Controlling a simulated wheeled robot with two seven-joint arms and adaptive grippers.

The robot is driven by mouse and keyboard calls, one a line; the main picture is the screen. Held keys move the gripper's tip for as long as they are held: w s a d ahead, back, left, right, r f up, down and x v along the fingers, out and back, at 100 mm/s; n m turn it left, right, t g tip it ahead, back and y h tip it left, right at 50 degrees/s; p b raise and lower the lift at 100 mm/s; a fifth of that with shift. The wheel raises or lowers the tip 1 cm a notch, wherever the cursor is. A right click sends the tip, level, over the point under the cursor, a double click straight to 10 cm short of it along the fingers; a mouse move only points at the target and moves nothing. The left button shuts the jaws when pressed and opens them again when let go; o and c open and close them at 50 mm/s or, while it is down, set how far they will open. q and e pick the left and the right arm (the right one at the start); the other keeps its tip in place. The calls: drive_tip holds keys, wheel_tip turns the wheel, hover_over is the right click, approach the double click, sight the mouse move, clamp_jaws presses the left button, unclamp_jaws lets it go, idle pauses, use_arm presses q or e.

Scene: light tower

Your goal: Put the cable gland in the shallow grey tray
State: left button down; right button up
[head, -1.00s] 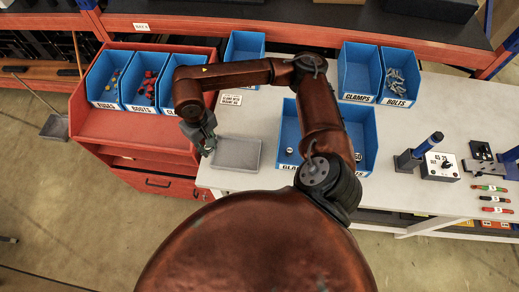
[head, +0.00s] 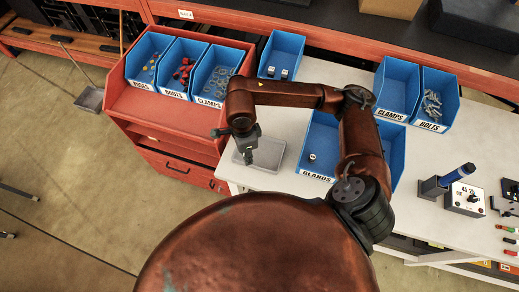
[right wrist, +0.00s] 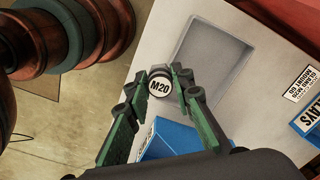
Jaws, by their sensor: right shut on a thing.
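The cable gland (right wrist: 160,86), a round piece with a white "M20" face, is held between the green fingertips of my right gripper (right wrist: 166,87) in the right wrist view. In the head view my right gripper (head: 247,155) points down in front of the shallow grey tray (head: 270,157), and the gland cannot be made out there. The tray also shows in the right wrist view (right wrist: 212,58), empty where visible, up and right of the gland. The gland appears above table level, apart from the tray. My left gripper is not in view.
The blue GLANDS bin (head: 318,178) stands right of the tray, with a small gland (head: 312,156) inside. A red cart (head: 160,125) with blue bins stands left. The white table's front edge lies close to the tray.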

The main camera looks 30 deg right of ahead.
drive_tip(key=m, duration=0.3)
drive_tip(key=s+m, duration=0.1)
drive_tip(key=shift+a+f+m, duration=0.25)
drive_tip(key=shift+a+m, duration=0.05)
drive_tip(key=m, duration=1.3)
hover_over(259, 153)
drive_tip(key=f, duration=0.6)
drive_tip(key=s+f, duration=0.1)
drive_tip(key=f, duration=0.2)
drive_tip(key=shift+a+f, duration=0.35)
drive_tip(key=shift+a, duration=0.05)
drive_tip(key=shift+w+d+f, duration=0.4)
drive_tip(key=shift+f, duration=0.25)
drive_tip(key=shift+c, duration=0.6)
drive_tip(key=shift+f+p, duration=0.5)
drive_tip(key=shift+f, duration=1.1)
